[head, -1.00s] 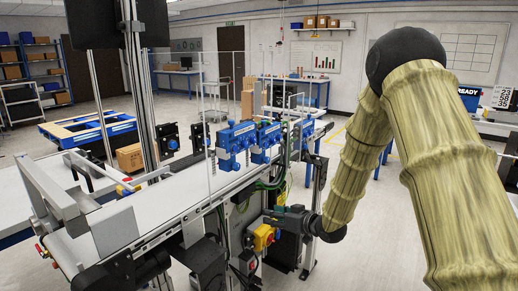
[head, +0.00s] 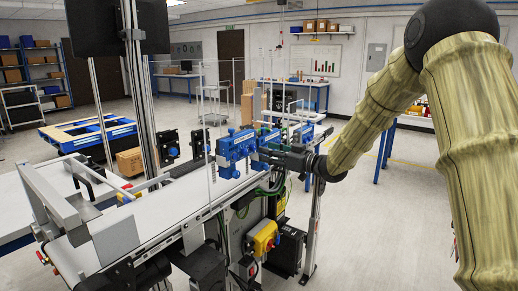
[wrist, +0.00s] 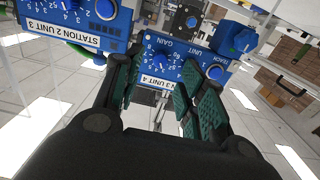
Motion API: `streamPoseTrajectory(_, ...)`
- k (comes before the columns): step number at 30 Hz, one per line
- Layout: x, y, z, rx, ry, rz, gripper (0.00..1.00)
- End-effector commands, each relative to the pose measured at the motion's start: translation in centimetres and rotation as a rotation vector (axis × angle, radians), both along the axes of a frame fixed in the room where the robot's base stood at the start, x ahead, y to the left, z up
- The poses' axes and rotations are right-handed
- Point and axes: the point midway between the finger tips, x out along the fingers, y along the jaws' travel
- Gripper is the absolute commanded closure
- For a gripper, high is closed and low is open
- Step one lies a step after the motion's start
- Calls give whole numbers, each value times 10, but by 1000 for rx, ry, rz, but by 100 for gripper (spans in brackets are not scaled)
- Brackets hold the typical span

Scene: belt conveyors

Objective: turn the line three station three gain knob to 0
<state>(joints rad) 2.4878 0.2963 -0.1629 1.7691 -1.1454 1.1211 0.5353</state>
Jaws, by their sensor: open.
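In the wrist view a blue unit (wrist: 178,72) sits ahead, its label partly covered, reading "N 3 UNIT 4". It carries a dark gain knob (wrist: 160,64) on a numbered dial marked GAIN; its exact setting is too small to read. My gripper (wrist: 165,100) is open, its green-padded fingers on either side of the dial, with nothing seen between them. I cannot tell whether they touch the knob. In the head view my gripper (head: 274,157) is at the blue units beside the belt, covering part of the farther one.
A blue unit labelled "STATION 2 UNIT 3" (wrist: 70,28) is close on the left in the wrist view. In the head view the belt conveyor (head: 150,213) runs beside the units. A yellow switch box (head: 264,238) is below. Clear panels and posts stand near the units.

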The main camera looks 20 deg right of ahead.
Motion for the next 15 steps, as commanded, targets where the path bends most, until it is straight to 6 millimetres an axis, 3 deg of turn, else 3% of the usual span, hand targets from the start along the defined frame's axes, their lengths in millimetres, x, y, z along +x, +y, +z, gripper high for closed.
streamPoseTrajectory(6, 25, 20, 1, 0, 0, 1, 60)
streamPoseTrajectory(15, 39, 31, 0, 0, 0, 0, 60)
